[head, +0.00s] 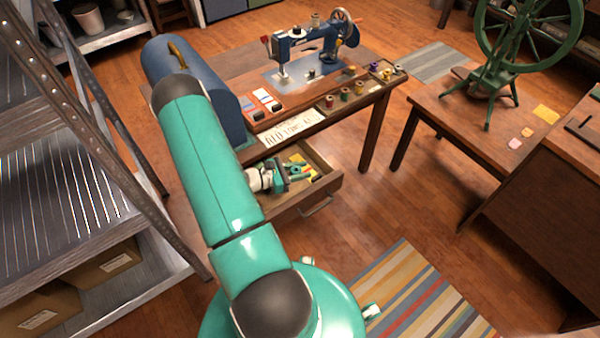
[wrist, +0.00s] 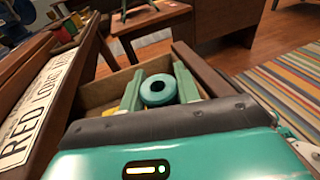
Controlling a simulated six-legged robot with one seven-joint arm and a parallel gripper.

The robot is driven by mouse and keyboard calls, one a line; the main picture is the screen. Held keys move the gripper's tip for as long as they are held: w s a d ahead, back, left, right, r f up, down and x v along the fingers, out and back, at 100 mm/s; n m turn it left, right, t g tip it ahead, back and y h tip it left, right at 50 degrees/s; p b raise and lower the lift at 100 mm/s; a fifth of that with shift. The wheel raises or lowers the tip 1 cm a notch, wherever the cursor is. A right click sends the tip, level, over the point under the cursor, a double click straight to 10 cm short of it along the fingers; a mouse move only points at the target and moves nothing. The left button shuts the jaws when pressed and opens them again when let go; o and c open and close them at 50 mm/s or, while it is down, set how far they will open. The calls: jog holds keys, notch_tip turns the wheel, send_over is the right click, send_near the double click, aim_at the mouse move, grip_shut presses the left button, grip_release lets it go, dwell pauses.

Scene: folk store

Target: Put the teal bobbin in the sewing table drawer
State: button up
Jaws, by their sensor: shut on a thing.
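The sewing table drawer (head: 298,206) is pulled open below the tabletop. It also shows in the wrist view (wrist: 98,92), with its walls around my fingers. My gripper (head: 296,172) is over the open drawer, at or just below rim height as far as I can tell. In the wrist view my gripper (wrist: 158,92) is shut on the teal bobbin (wrist: 157,90), a ring with a dark centre hole, held between the two green fingers. Something yellow lies inside the drawer (head: 297,159). In the head view my gripper largely hides the bobbin.
The sewing table (head: 345,120) carries a blue sewing machine (head: 300,48), several spools and a sign (head: 290,127). A blue case (head: 205,85) stands at its left. A metal shelf (head: 60,190) is left of my arm. Floor right of the drawer is clear, with a striped rug (head: 425,300).

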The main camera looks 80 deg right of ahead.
jog(key=shift+f, duration=0.65)
jog(key=shift+f, duration=0.1)
jog(key=shift+f, duration=0.35)
jog(key=shift+f, duration=0.2)
jog(key=o, duration=1)
jog(key=shift+c, duration=0.2)
jog(key=shift+r, duration=0.1)
